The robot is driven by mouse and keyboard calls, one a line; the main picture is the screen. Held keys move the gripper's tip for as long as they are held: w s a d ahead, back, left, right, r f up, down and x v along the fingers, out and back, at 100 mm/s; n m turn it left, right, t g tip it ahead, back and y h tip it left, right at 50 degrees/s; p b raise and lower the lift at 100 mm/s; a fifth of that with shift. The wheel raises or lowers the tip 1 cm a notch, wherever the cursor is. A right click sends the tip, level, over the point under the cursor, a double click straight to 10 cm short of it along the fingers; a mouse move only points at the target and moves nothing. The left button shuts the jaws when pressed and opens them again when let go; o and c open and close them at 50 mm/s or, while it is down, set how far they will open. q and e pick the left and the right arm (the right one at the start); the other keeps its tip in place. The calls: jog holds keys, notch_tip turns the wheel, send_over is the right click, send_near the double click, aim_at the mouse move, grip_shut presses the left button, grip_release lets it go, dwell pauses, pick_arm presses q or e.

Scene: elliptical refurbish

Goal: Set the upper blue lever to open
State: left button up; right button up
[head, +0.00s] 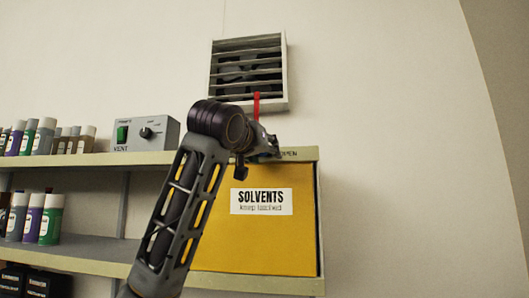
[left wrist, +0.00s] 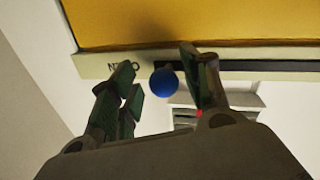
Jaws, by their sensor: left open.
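The upper blue lever shows as a round blue knob (left wrist: 164,82) in the left wrist view, at a dark slot in the pale top rail (left wrist: 240,65) of the yellow cabinet. In the head view my left gripper (head: 266,148) is at the cabinet's top edge near the OPEN label (head: 289,154). The knob is hidden there behind my gripper.
The yellow cabinet door (head: 255,245) bears a SOLVENTS sign (head: 262,201). A louvred wall vent (head: 248,72) with a red strip (head: 256,104) hangs above. A VENT control box (head: 146,133) and several bottles stand on the shelves at left. The wall at right is bare.

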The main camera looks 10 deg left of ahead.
pick_arm(q)
jog(key=v, duration=1.1)
jog(key=shift+s, duration=0.3)
dwell(0.4)
